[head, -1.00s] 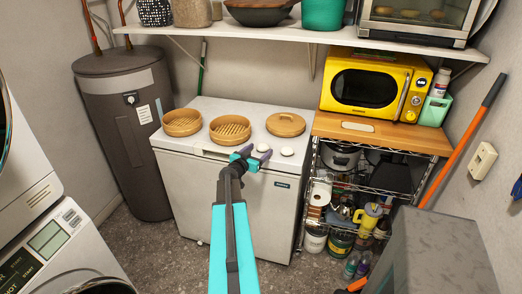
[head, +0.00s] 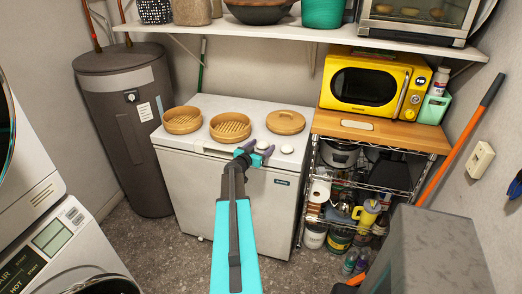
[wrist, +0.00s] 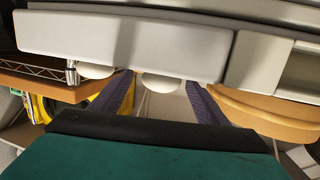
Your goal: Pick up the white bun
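Two small white buns rest on the front right part of the white chest freezer's top: the left bun (head: 262,145) and the right bun (head: 287,149). My gripper (head: 260,153) is at the front edge of the freezer top, at the left bun. In the wrist view my gripper (wrist: 160,98) has its two purple fingers apart. One bun (wrist: 162,80) shows between them, with visible gaps on both sides. The other bun (wrist: 97,71) lies outside the fingers on the left. The freezer's pale edge hides part of both buns there.
A wire rack with a wooden top (head: 380,133) and a yellow microwave (head: 372,85) stands at right. A shelf (head: 300,36) runs above.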

